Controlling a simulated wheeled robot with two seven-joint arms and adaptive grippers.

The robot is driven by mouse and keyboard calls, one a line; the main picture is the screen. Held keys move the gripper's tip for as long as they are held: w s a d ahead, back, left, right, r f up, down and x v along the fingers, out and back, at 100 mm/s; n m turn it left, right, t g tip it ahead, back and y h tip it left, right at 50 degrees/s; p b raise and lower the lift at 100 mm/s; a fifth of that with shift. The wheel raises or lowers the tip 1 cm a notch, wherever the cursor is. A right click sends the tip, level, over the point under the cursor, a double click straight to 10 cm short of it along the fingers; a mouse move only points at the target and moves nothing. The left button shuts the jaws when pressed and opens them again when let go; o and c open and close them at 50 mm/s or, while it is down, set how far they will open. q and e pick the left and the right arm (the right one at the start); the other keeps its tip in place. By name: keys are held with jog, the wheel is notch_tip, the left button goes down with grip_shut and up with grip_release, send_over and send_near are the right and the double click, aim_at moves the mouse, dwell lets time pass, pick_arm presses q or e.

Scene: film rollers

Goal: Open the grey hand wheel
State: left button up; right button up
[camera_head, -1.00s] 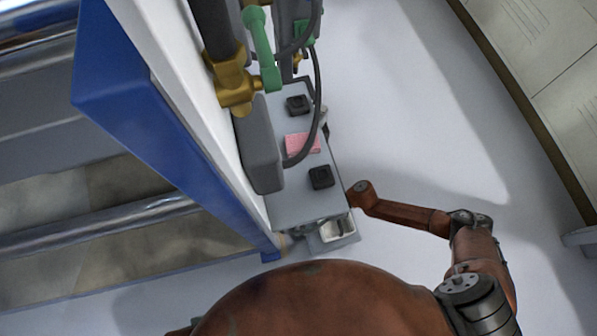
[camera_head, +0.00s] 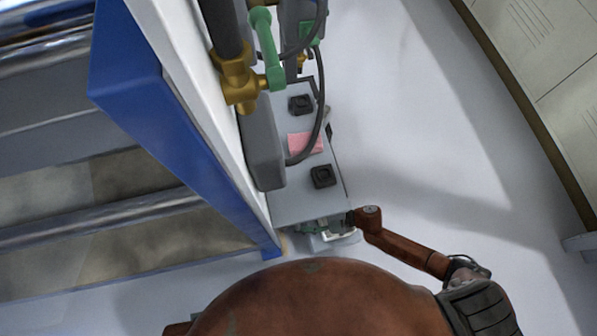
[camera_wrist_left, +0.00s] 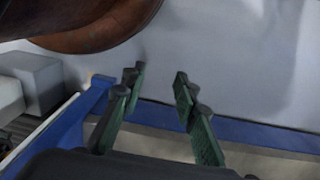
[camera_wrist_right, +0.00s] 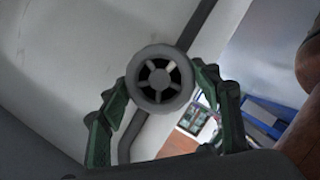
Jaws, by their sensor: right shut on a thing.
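The grey hand wheel (camera_wrist_right: 160,79), a round ring with spokes and a dark centre, faces the camera in the right wrist view. My right gripper (camera_wrist_right: 163,92) has its green-padded fingers on both sides of the wheel's rim and is shut on it. In the head view my right arm reaches to the lower end of the grey box, and the wheel cannot be made out there. My left gripper (camera_wrist_left: 160,85) is open in the left wrist view, with nothing between its fingers. It does not show in the head view.
A grey control box (camera_head: 300,205) with black knobs and a pink label (camera_head: 305,141) stands beside the blue-and-white machine frame (camera_head: 180,130). A brass valve with a green handle (camera_head: 267,50) and cables are above it. Pale floor (camera_head: 430,130) lies clear to the right.

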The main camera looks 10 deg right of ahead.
jog(key=shift+n, duration=0.3)
pick_arm(q)
jog(key=shift+d+r, duration=0.1)
jog(key=shift+r, duration=0.4)
pick_arm(e)
jog(key=shift+t, duration=0.3)
jog(key=o, duration=1.2)
jog(key=shift+c, duration=0.2)
jog(key=shift+d, duration=0.1)
jog(key=v, duration=1.1)
jog(key=shift+d, duration=0.4)
